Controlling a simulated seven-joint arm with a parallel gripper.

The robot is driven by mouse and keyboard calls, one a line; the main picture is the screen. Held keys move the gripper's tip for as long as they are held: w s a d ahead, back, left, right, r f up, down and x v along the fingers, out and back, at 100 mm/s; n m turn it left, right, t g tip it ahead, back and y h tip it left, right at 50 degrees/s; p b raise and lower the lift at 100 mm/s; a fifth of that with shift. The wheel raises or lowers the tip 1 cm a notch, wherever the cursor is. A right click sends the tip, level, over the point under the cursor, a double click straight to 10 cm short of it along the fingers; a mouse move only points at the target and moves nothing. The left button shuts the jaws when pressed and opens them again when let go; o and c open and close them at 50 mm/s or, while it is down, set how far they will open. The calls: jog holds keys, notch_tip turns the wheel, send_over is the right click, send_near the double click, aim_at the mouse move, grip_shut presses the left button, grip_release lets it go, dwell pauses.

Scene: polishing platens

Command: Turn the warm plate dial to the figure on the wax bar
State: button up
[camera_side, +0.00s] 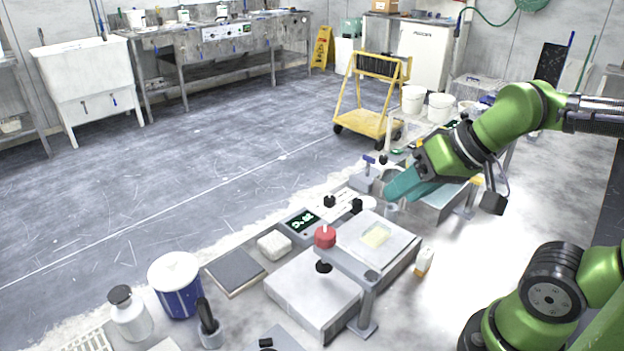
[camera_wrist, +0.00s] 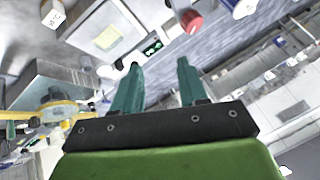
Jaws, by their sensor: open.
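My gripper (camera_side: 394,192) is open and empty, above the row of equipment right of the knobs. Its two teal fingers stand apart in the wrist view (camera_wrist: 159,66). A small white bar (camera_side: 424,261) with an orange side stands by the silver plate unit (camera_side: 402,253). This bar shows at the wrist view's upper left (camera_wrist: 54,14) with dark print ending in °C; its number is too small to read surely. Two black knobs, one left (camera_side: 330,201) and one right (camera_side: 357,205), stand near a green-lit display (camera_side: 302,222). I cannot tell which knob is the warm plate dial.
A red knob (camera_side: 325,236) tops a post close by. A white block (camera_side: 274,245), a blue-and-white tub (camera_side: 176,284) and a bottle (camera_side: 130,313) stand farther left. A yellow trolley (camera_side: 367,120) stands behind.

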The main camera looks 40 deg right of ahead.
jog(key=shift+o, duration=1.5)
jog(key=shift+d+f, duration=0.1)
jog(key=shift+f, duration=0.15)
jog(key=n+g+h, duration=0.2)
jog(key=n+g, duration=0.5)
jog(key=n, duration=0.6)
send_over(328, 198)
notch_tip(328, 198, down, 4)
notch_tip(328, 198, down, 16)
jog(key=shift+f, duration=0.1)
jog(key=c, duration=1.1)
